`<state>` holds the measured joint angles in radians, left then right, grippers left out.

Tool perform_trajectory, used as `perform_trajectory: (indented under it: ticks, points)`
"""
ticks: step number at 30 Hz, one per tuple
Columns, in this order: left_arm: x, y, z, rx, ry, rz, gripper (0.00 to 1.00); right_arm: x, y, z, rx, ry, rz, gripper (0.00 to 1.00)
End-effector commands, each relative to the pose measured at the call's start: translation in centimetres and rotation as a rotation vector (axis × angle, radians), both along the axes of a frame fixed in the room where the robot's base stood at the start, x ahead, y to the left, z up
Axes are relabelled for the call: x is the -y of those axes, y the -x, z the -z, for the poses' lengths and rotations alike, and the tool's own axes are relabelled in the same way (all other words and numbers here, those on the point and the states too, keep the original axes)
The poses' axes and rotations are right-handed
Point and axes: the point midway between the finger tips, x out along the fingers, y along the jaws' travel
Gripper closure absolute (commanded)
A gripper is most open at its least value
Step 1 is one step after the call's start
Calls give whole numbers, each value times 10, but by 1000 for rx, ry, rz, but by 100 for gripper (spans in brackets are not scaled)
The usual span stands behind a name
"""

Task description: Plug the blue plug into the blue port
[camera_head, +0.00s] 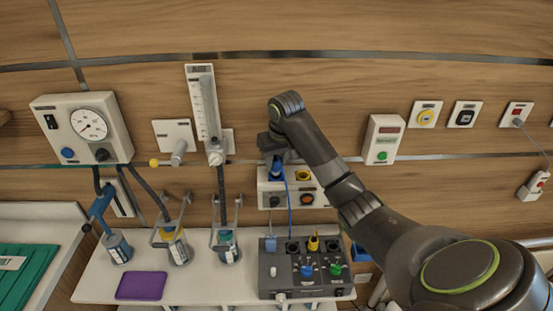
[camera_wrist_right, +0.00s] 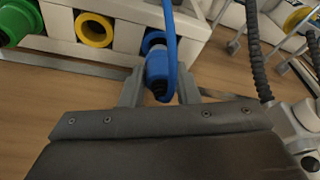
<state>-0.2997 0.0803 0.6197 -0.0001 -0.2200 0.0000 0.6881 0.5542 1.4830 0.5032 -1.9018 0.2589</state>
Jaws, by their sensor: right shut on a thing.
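My right gripper (camera_head: 274,158) is at the white port panel on the wall and is shut on the blue plug. In the right wrist view the blue plug (camera_wrist_right: 157,68) sits between the two fingers, with its blue cable running over it. The blue port (camera_wrist_right: 151,38) is a blue ring on the white panel, directly in front of the plug. The plug's front end overlaps the ring, and I cannot tell whether it is inside. The blue cable (camera_head: 289,205) hangs down. My left gripper is not in view.
A yellow port (camera_wrist_right: 94,29) and a green port (camera_wrist_right: 14,22) are in the panel (camera_wrist_right: 57,20) beside the blue one. Below stands a grey device (camera_head: 268,283) with knobs on a white shelf (camera_head: 205,291). Suction jars (camera_head: 227,246) and a flowmeter (camera_head: 202,103) are to the left.

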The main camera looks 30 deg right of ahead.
Motion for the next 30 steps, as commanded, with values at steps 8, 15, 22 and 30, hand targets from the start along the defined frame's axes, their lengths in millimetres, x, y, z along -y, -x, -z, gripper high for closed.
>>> perform_trajectory:
  ticks: [8, 15, 22, 30]
  points:
    - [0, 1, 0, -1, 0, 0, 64, 0, 0, 0, 0, 0, 0, 94]
    - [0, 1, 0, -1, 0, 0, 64, 0, 0, 0, 1, 0, 0, 94]
    - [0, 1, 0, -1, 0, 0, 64, 0, 0, 4, -1, 0, 0, 94]
    - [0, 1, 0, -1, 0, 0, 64, 0, 0, 10, 0, -1, 0, 94]
